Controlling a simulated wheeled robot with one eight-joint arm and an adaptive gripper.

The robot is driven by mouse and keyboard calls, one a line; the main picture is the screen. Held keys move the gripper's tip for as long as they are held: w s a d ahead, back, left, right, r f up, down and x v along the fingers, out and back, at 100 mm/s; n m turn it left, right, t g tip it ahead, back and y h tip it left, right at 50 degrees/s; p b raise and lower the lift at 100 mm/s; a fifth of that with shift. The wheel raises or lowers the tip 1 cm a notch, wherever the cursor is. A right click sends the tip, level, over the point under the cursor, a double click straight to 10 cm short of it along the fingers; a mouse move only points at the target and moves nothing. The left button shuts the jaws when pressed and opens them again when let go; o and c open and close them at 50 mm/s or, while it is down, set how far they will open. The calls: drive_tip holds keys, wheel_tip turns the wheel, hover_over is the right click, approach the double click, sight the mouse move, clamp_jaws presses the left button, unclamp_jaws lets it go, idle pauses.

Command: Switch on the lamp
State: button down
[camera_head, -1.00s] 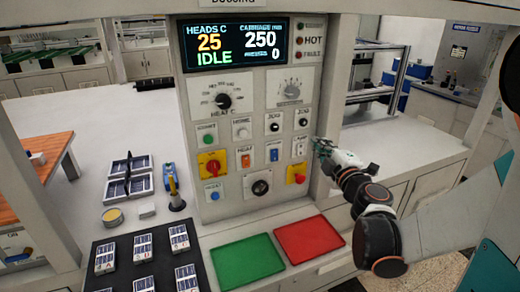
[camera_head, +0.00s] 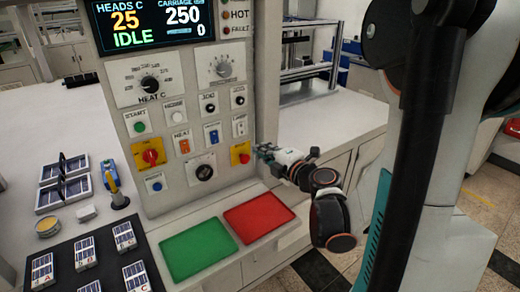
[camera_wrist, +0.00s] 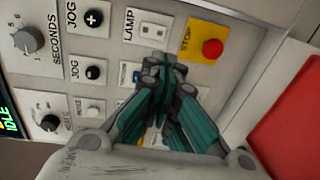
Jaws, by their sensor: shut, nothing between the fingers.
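The lamp switch is a small white rocker under a LAMP label on the grey control panel. It shows in the head view (camera_head: 240,126) and in the wrist view (camera_wrist: 153,32). My gripper (camera_head: 258,151) is at the panel's right side in the head view, lower than the lamp switch and beside the red stop button (camera_head: 243,157). In the wrist view my gripper's (camera_wrist: 164,62) green fingers are shut and empty, with their tips just below the lamp switch. I cannot tell whether the tips touch the panel. The rocker's position is too small to read.
The stop button (camera_wrist: 212,48) on its yellow plate lies close right of the fingertips in the wrist view. Jog buttons (camera_wrist: 94,18) are to the left. A red tray (camera_head: 259,216) and a green tray (camera_head: 198,249) lie below the panel.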

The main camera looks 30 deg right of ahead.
sight(237, 135)
drive_tip(key=w, duration=0.4)
drive_tip(key=w+f+b, duration=0.1)
drive_tip(key=w, duration=0.2)
drive_tip(key=w+b, duration=0.1)
drive_tip(key=w, duration=0.3)
drive_tip(key=shift+w+a+f, duration=0.2)
drive_tip(key=shift+w+a, duration=0.05)
drive_tip(key=shift+w, duration=0.05)
drive_tip(key=shift+w+f, duration=0.2)
drive_tip(key=shift+w, duration=0.15)
drive_tip(key=shift+b, duration=0.3)
